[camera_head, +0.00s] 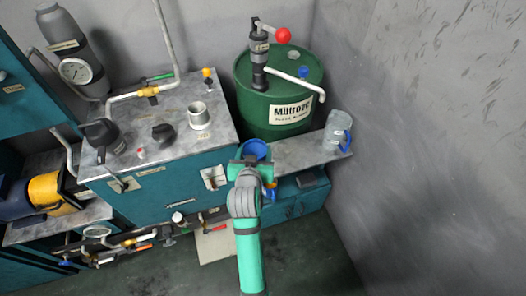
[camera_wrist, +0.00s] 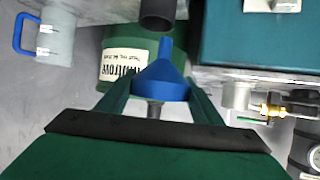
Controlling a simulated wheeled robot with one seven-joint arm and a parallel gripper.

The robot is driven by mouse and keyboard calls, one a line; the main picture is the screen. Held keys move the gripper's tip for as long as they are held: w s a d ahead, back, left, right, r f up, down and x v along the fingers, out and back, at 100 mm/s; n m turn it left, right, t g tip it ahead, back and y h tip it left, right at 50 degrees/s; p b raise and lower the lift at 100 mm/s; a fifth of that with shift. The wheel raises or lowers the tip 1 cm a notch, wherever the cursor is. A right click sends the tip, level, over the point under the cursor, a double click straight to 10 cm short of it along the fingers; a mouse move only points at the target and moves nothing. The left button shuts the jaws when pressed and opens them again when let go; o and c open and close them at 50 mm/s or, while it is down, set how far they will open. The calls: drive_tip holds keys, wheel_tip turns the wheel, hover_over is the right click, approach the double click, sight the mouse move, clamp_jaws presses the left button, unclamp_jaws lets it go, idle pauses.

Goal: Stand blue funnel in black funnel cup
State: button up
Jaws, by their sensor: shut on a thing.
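The blue funnel (camera_wrist: 160,80) is between the fingers of my gripper (camera_wrist: 160,92) in the wrist view, wide part toward my palm and narrow spout toward the top of the picture. In the head view the funnel's wide mouth (camera_head: 256,148) shows just beyond my gripper (camera_head: 250,168), by the shelf's left end. A dark cylinder (camera_wrist: 157,14), which looks like the black funnel cup, is at the top of the wrist view. The spout points toward it, with a small apparent gap. In the head view I cannot make out the cup; my arm may hide it.
A grey shelf (camera_head: 310,152) bears a clear jug with a blue handle (camera_head: 338,132), also in the wrist view (camera_wrist: 50,32). A green barrel (camera_head: 262,110) with a pump stands behind. A teal cabinet (camera_head: 160,188) with knobs and a metal cup (camera_head: 199,116) is left. Floor is open right.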

drive_tip(key=w+f, duration=0.2)
drive_tip(key=f, duration=0.1)
drive_tip(key=w+d+f, duration=0.1)
drive_tip(key=w+f, duration=0.2)
drive_tip(key=f, duration=0.1)
drive_tip(key=w+d+f, duration=0.1)
drive_tip(key=w+f, duration=0.1)
drive_tip(key=f, duration=0.1)
drive_tip(key=shift+w+d+f, duration=0.15)
drive_tip(key=shift+d, duration=0.1)
drive_tip(key=o, duration=1.1)
drive_tip(key=d+v, duration=0.1)
drive_tip(key=v, duration=1.1)
drive_tip(key=s+f+n+t+y, duration=0.1)
drive_tip(key=s+f, duration=0.2)
drive_tip(key=s, duration=2.5)
drive_tip(key=s+r+t, duration=0.1)
drive_tip(key=s+r, duration=0.4)
drive_tip(key=s, duration=0.4)
drive_tip(key=shift+s+r, duration=0.15)
drive_tip(key=shift+r, duration=0.1)
